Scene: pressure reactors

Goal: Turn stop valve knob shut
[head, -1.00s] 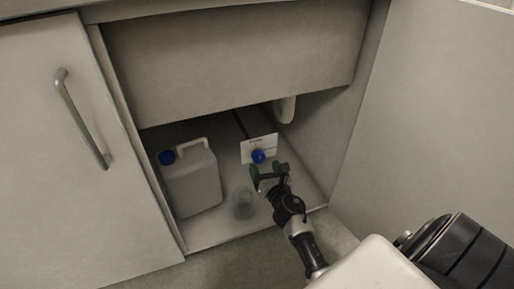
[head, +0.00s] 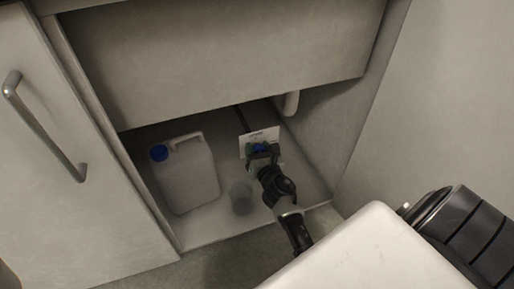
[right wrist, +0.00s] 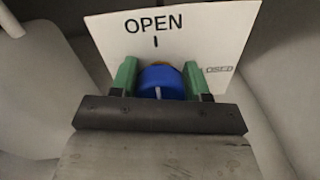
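The blue stop valve knob (head: 260,148) sits in front of a white label card (head: 258,134) inside the open cabinet. In the right wrist view the knob (right wrist: 162,82) has a white pointer line roughly below the OPEN mark on the card (right wrist: 113,28). The word CLOSED at the right is partly hidden by a finger. My right gripper (head: 262,151) has its green fingers on either side of the knob, and it also shows in the right wrist view (right wrist: 161,80). The fingers look open around the knob; whether they touch it is unclear. My left gripper is out of view.
A white jug (head: 186,175) with a blue cap and a clear beaker (head: 241,198) stand on the cabinet floor, left of my right gripper. A pale pipe (head: 291,103) hangs behind at the right. A cabinet door with a handle (head: 45,125) is at the left.

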